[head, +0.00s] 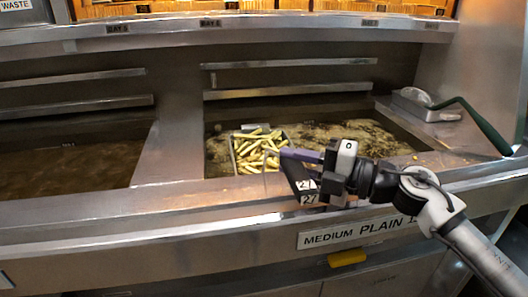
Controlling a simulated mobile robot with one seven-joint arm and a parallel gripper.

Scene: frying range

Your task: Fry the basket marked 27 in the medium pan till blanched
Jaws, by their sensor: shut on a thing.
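The basket marked 27 (239,166) is in the medium pan (222,190), with pale yellow chips (262,150) heaped in it. Brown, bubbling oil surrounds the basket. A dark handle with white tags reading 27 (308,198) comes toward the pan's front edge. My gripper (312,158) is at the handle end of the basket, above the front ledge, and is shut on the basket's handle. The fingers and the wrist hide part of the grip. A label reading MEDIUM PLAIN (350,233) is on the front panel below.
Another pan (65,158) of brown oil lies to the left, past a metal divider (172,150). A metal scoop or lid with a dark green handle (478,122) rests on the right ledge. A back shelf with bay labels (210,23) runs above.

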